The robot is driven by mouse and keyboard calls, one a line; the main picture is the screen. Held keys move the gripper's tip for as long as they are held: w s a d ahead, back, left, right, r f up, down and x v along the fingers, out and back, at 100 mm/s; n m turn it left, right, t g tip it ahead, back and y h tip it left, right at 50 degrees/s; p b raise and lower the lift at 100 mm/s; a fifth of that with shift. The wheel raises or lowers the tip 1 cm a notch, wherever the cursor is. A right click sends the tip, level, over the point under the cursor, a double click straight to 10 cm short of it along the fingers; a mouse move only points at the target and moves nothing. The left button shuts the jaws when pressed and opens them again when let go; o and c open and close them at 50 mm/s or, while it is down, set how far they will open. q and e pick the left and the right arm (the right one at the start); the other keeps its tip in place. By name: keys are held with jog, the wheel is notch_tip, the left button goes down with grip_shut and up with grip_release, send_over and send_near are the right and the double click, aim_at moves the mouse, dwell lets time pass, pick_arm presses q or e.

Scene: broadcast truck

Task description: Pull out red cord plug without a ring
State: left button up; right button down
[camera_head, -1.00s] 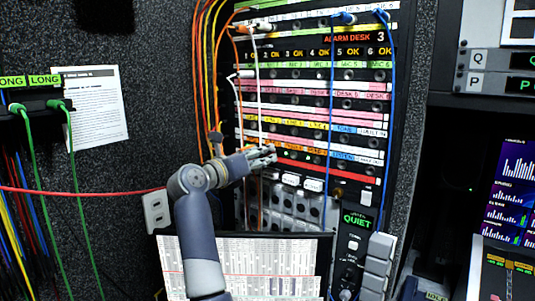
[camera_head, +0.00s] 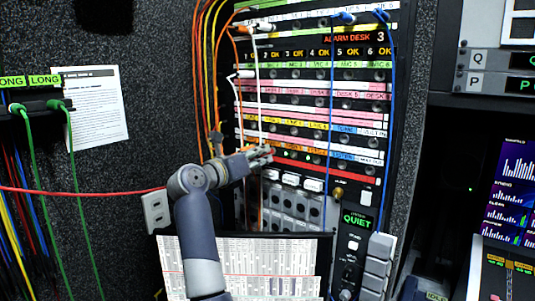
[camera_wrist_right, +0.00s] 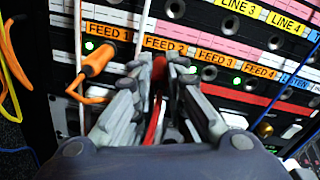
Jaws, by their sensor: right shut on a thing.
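My right gripper (camera_head: 260,154) is at the lower left of the patch panel (camera_head: 312,171). In the right wrist view its two fingers (camera_wrist_right: 160,72) are closed around a red plug (camera_wrist_right: 158,68) just below the FEED 2 label. The red cord (camera_wrist_right: 151,122) hangs down between the fingers. The fingers hide most of the plug, and I cannot tell whether it sits in its socket or whether it bears a ring. An orange plug (camera_wrist_right: 99,61) is in the panel under FEED 1, left of the gripper. My left gripper is not in view.
White cords hang close by the gripper, one at its left (camera_wrist_right: 79,60). A blue cord (camera_head: 331,110) hangs down the panel's right part. A red cord (camera_head: 80,191) stretches across the left side. A brass knob (camera_head: 338,192) sits at the lower right.

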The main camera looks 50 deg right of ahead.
jog(key=shift+s+a+b, duration=0.15)
jog(key=shift+a+b, duration=0.15)
jog(key=shift+a, duration=1.35)
dwell(0.8)
jog(key=shift+s+a+b, duration=0.15)
jog(key=shift+a+b, duration=0.25)
jog(key=shift+a, duration=1.25)
jog(key=shift+s+a+b, duration=0.1)
jog(key=shift+a+b, duration=0.3)
jog(key=shift+a, duration=1.1)
